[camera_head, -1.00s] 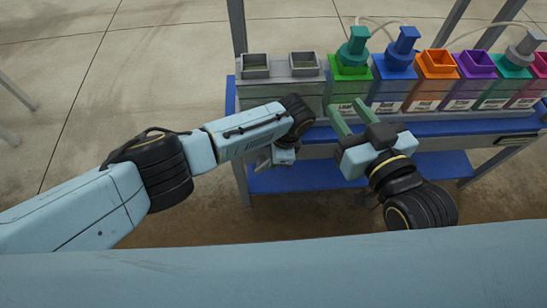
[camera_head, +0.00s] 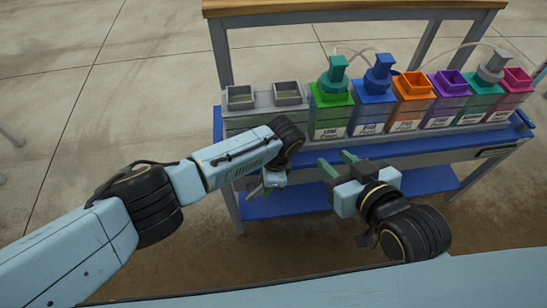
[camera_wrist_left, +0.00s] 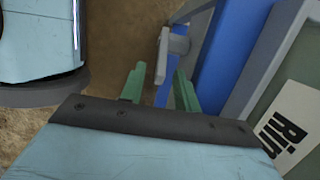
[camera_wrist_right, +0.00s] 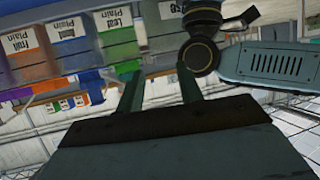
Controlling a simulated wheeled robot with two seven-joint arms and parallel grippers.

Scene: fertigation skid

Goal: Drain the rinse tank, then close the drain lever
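The grey tank (camera_head: 258,118) with two square top openings stands at the left end of the blue skid. In the left wrist view a white label (camera_wrist_left: 290,125) reading "Rin" shows on the tank wall. A pale grey lever (camera_wrist_left: 164,52) with a round hub sits just beyond the fingertips of my left gripper (camera_wrist_left: 160,82). My right gripper (camera_head: 336,163) is open and empty in front of the skid's edge. Any liquid flow cannot be seen.
Right of the tank stand several coloured containers, including green (camera_head: 333,112), blue (camera_head: 374,108) and orange (camera_head: 412,100), some with pump tops and tubes. A lower blue shelf (camera_head: 420,182) runs beneath. A wooden-topped table (camera_head: 360,9) stands behind.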

